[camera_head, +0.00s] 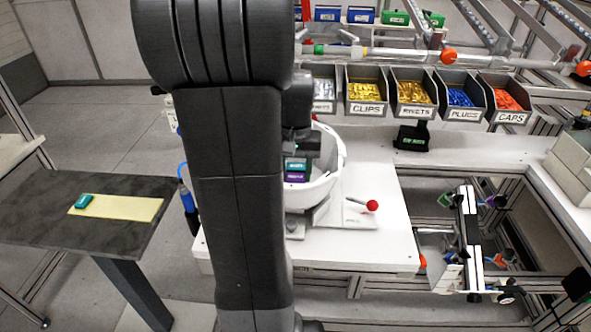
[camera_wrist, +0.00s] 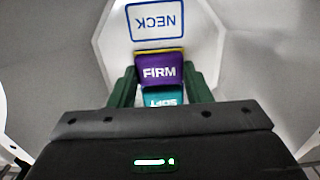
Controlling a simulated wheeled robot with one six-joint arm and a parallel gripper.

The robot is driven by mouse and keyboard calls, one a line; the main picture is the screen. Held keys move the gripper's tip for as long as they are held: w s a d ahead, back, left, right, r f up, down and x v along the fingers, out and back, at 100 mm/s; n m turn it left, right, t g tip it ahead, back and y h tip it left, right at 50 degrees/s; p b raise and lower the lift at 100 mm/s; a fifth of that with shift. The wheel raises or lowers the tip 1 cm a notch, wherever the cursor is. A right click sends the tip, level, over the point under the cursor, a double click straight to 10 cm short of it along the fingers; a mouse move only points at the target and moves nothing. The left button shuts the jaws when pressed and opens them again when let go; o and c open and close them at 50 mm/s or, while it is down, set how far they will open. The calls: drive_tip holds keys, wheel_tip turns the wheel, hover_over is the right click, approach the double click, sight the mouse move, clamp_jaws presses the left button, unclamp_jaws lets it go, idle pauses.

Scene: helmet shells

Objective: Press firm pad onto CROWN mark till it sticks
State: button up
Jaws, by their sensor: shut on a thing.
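My gripper (camera_wrist: 160,78) reaches down inside a white helmet shell (camera_head: 331,160). Its dark green fingers are shut on a purple pad (camera_wrist: 159,71) marked FIRM, which has a yellowish far edge. A teal part (camera_wrist: 166,98) marked SOFT lies against the purple one, nearer the wrist; I cannot tell whether they are joined. In the head view the teal shows just above the purple. A blue-framed NECK mark (camera_wrist: 156,20) is on the shell's pale inner panel, just beyond the purple pad, upside down. Whether the pad touches the shell is unclear. No CROWN mark is visible.
Another teal pad (camera_head: 84,201) lies on a yellow strip (camera_head: 130,208) on the dark side table (camera_head: 40,215). A red-knobbed lever (camera_head: 372,205) stands beside the shell on the white bench (camera_head: 385,240). Labelled bins (camera_head: 366,108) line the back. My arm hides the shell's left part.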

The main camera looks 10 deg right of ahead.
drive_tip(key=shift+f, duration=0.35)
idle(0.9)
drive_tip(key=o, duration=1)
drive_tip(key=shift+r, duration=0.1)
wheel_tip(320, 180, up, 14)
drive_tip(key=shift+f, duration=0.15)
drive_tip(key=shift+f, duration=0.1)
wheel_tip(320, 180, down, 14)
drive_tip(key=shift+r, duration=0.3)
